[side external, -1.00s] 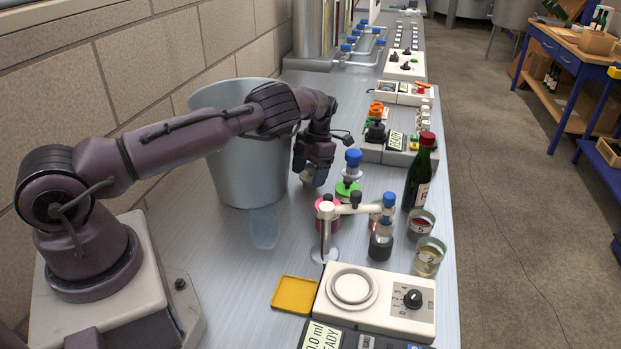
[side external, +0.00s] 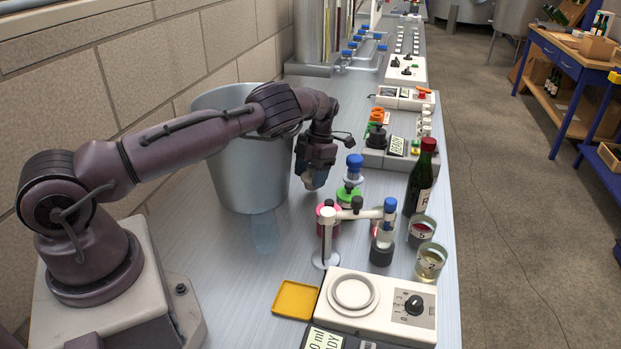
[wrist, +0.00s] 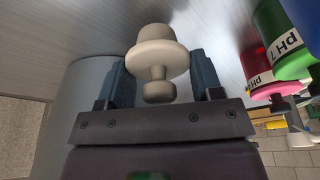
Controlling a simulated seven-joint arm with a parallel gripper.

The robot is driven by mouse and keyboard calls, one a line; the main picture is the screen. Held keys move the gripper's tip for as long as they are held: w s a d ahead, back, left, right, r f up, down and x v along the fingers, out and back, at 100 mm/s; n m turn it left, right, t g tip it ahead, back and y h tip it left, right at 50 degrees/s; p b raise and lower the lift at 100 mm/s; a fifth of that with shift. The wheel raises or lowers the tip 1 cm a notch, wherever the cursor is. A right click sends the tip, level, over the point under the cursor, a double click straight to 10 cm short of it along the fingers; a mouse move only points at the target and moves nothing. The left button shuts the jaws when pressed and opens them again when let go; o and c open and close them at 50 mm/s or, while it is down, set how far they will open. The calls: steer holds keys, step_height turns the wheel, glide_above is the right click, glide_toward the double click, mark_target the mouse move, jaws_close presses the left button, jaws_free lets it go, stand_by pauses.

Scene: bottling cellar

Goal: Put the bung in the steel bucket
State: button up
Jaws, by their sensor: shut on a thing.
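The bung is a pale cream, knobbed piece (wrist: 158,55), held between the two fingers of my gripper (wrist: 163,78) in the wrist view. In the side external view my gripper (side external: 311,181) is shut on the bung, which is small and partly covered there. It is low over the bench, just right of the steel bucket and outside it. The steel bucket (side external: 245,165) is a large grey pail standing upright near the wall.
A dark wine bottle (side external: 420,185), two glass beakers and a yellow tray (side external: 297,298) are farther off.

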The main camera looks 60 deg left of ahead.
steer(key=w+d, duration=0.3)
steer(key=shift+r, duration=0.15)
step_height(320, 180, up, 28)
steer(key=s+a+r+m, duration=0.2)
steer(key=s+a, duration=0.6)
steer(key=s, duration=0.1)
steer(key=s+a+f+m+y, duration=0.1)
steer(key=s+a+f+m, duration=0.1)
steer(key=s, duration=0.9)
steer(key=f, duration=2.9)
steer(key=shift+s+a, duration=0.25)
steer(key=shift+f, duration=0.1)
steer(key=o, duration=0.7)
